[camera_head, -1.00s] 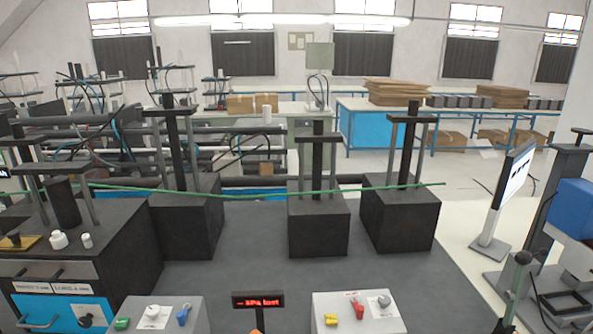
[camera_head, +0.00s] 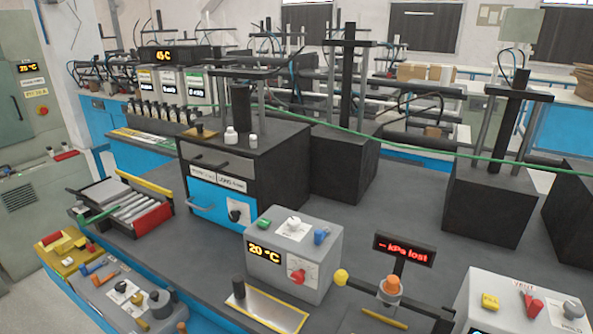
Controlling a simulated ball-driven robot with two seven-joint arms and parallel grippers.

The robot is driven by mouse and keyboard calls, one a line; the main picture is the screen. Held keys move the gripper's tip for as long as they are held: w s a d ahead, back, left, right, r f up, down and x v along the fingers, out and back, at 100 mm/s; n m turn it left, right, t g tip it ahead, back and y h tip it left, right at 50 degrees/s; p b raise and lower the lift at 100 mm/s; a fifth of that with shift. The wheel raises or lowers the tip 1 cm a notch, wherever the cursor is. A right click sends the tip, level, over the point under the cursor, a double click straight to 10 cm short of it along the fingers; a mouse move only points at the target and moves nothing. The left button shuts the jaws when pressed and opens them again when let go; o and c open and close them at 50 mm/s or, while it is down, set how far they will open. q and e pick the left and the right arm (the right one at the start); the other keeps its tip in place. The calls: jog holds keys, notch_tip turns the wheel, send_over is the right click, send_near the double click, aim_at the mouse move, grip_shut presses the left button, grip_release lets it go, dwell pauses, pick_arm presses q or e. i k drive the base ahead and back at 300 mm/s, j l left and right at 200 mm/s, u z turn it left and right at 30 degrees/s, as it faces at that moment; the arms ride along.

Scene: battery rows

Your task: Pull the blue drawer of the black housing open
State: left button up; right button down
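The black housing (camera_head: 272,148) stands on the dark grey worktop left of centre, with posts and a crossbar rising from its top. Its blue drawer (camera_head: 211,193) is the lower part of the front face and looks flush with the housing. A grey bar handle (camera_head: 201,207) is on the left of the drawer front. A black knob on a white plate (camera_head: 237,213) is at its right. Above the drawer is a dark grey panel with a small handle and white labels. Neither of my grippers is in view.
A grey box reading 20 °C (camera_head: 290,262) stands in front of the housing, to the right of the drawer. A roller tray (camera_head: 127,207) lies to the left. Bare worktop (camera_head: 200,255) lies before the drawer. A green hose (camera_head: 400,145) crosses behind.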

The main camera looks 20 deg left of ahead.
aim_at(212, 202)
jog(key=j+z, duration=0.3)
jog(key=j, duration=1.4)
jog(key=k, duration=0.05)
